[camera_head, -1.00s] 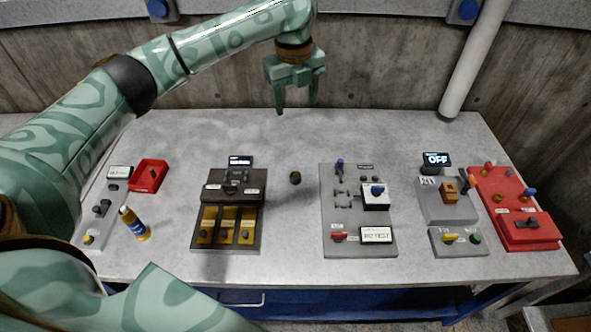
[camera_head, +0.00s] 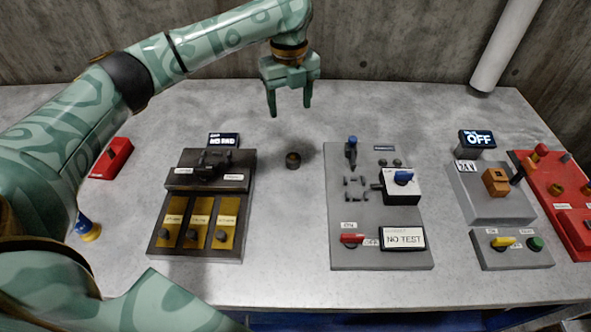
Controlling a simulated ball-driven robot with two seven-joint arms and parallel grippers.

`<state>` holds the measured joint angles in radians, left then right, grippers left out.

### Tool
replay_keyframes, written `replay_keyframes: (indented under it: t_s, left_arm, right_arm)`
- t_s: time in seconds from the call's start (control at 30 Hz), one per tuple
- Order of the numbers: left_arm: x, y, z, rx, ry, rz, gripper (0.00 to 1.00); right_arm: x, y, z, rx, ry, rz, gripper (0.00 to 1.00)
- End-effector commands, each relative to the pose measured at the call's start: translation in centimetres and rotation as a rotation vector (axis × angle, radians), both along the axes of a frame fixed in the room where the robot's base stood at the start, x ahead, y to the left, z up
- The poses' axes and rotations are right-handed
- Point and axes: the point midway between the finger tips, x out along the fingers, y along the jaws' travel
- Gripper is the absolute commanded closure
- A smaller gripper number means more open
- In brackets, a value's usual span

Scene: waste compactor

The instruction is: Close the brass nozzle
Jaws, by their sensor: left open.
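My left gripper (camera_head: 290,108) hangs open and empty above the back of the table, fingers pointing down. A bottle-like object with blue and yellow parts (camera_head: 88,232) is at the left, mostly hidden behind my left arm. I cannot tell which thing is the brass nozzle. My right gripper is not in view.
A dark panel with yellow plates (camera_head: 155,245) is left of centre. A grey panel (camera_head: 345,258) with levers and a "NO TEST" display is right of centre. Grey and red panels (camera_head: 570,230) stand at the right. A red box (camera_head: 112,160) is at the left. The table (camera_head: 300,225) is bare between the central panels.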

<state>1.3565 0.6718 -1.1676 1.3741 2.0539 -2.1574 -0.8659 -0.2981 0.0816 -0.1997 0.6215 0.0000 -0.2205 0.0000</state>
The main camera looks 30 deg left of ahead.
Motion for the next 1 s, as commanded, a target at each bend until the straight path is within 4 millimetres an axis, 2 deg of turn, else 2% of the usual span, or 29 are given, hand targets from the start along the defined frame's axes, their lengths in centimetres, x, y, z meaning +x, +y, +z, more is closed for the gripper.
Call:
replay_keyframes:
  t_s: [0.03, 0.07, 0.43, 0.53, 0.9, 1.0]
  left_arm:
    - [0.1, 0.0, -1.7, 0.000, 0.006, 0.000, 0.38]
    - [0.1, 0.0, -1.9, 0.000, 0.008, 0.000, 0.38]
    - [0.1, 0.0, -1.7, 0.000, 0.006, 0.000, 0.38]
    - [0.1, 0.0, -2.5, 0.000, 0.008, 0.000, 0.38]
    - [0.2, 0.0, -10.4, -0.001, 0.012, 0.000, 0.38]
    - [0.2, 0.0, -11.9, 0.000, 0.011, -0.001, 0.38]
  right_arm:
    - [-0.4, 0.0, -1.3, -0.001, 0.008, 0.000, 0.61]
    - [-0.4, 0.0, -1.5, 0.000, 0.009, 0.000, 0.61]
    - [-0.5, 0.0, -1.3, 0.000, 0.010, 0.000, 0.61]
    - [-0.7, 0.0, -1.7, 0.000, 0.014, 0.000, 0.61]
    - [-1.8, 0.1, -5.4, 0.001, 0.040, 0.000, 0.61]
    - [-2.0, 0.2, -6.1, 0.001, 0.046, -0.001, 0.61]
